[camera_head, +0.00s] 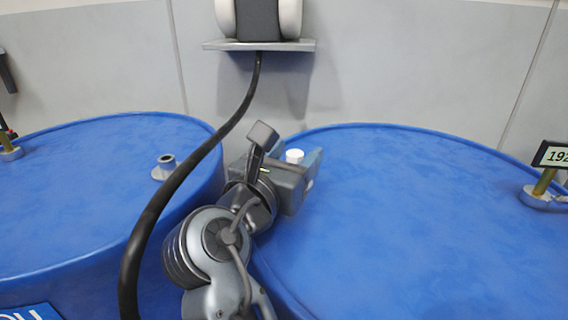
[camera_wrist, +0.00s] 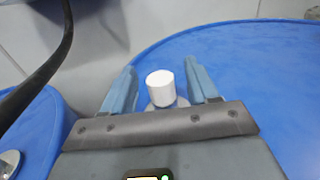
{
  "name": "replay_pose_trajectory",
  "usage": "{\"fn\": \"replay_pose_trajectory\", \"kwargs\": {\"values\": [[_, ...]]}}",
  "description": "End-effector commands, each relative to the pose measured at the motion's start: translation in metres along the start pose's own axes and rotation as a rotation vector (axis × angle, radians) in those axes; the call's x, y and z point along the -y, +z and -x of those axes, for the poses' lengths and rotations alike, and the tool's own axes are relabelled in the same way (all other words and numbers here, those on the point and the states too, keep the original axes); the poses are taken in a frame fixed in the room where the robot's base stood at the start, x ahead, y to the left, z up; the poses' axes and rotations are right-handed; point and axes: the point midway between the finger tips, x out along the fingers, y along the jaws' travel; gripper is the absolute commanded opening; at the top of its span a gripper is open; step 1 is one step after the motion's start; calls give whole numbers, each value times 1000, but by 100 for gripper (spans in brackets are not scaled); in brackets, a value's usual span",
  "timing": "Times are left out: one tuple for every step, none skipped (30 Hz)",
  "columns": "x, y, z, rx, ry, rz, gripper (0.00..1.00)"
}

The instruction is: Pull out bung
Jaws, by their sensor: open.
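The bung is a white cap (camera_wrist: 161,88) on top of the right blue drum (camera_wrist: 240,55), upright on a pale round fitting near the drum's edge. In the head view the white bung (camera_head: 294,156) shows just beyond my gripper (camera_head: 312,162), which hides its lower part. In the wrist view my gripper (camera_wrist: 162,84) is open, with one blue-grey finger on each side of the bung. A gap shows between the bung and each finger, so neither appears to touch it.
A black hose (camera_head: 190,165) hangs from a wall shelf (camera_head: 258,45) and passes left of my arm. The left blue drum (camera_head: 90,200) has an open grey neck (camera_head: 164,166). A gauge reading 192 (camera_head: 553,155) stands on the right drum's far right.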

Motion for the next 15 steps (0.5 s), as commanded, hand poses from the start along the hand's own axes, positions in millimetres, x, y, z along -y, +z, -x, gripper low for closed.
{"fn": "replay_pose_trajectory", "kwargs": {"values": [[0, 0, -3, 0, -1, -1, 59], [0, 0, -4, 0, 0, -1, 59], [0, 0, -5, 0, 0, -1, 59], [0, 0, -5, 0, 0, -1, 59], [0, 0, -5, 0, 0, -1, 59], [0, 0, -5, 0, 0, -1, 59], [0, 0, -5, 0, 0, -1, 59], [0, 0, -5, 0, 0, -1, 59], [0, 0, -5, 0, 0, -1, 59], [0, 0, -5, 0, 0, -1, 59], [0, 0, -5, 0, 0, -1, 58], [0, 0, -5, 0, 0, -1, 54], [0, 0, -5, 0, 0, -1, 51], [0, 0, -5, 0, 0, -1, 48], [0, 0, -5, 0, 0, -1, 45]]}}
